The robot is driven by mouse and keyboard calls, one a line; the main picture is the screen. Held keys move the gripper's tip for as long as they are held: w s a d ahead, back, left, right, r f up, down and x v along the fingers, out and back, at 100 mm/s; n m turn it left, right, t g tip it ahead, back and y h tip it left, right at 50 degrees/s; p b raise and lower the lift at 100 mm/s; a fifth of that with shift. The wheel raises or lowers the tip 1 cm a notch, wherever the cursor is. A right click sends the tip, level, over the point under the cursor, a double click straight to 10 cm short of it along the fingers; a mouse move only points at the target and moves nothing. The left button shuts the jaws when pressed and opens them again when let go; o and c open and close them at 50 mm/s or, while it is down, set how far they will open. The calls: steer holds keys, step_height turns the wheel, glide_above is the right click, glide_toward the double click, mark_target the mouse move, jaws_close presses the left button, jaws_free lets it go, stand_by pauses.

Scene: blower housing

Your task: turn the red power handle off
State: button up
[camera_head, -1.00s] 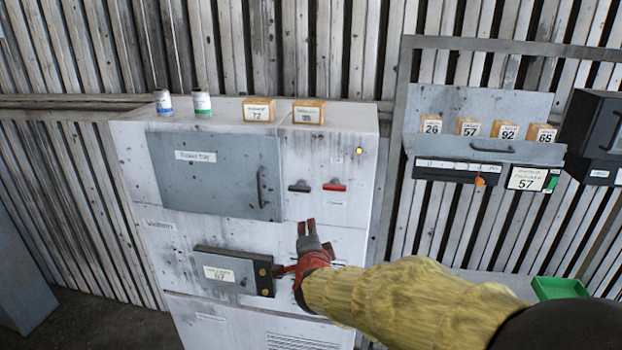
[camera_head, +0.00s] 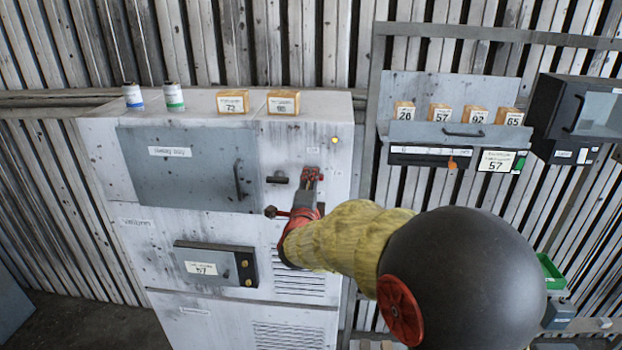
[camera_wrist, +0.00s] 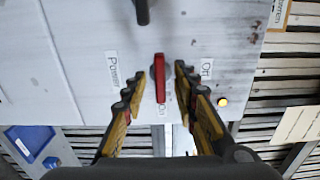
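The red power handle (camera_wrist: 160,78) shows in the wrist view as a straight red bar on the white cabinet front. My gripper (camera_wrist: 160,73) is open, with one finger on each side of the handle and a gap on both sides. I cannot tell how deep the fingertips reach relative to it. In the head view my gripper (camera_head: 312,174) is in front of the cabinet's upper right panel and mostly hides the red handle. A small "Power" label (camera_wrist: 113,70) and another small label (camera_wrist: 207,68) flank the handle.
A dark handle (camera_head: 277,180) sits just left of the red one. A yellow lamp (camera_head: 334,140) glows above right. A grey door (camera_head: 190,170) is farther left. A shelf unit with several numbered boxes (camera_head: 443,113) stands right.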

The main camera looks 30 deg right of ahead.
steer(key=shift+w+d, duration=0.2)
steer(key=shift+c, duration=0.5)
jaws_close()
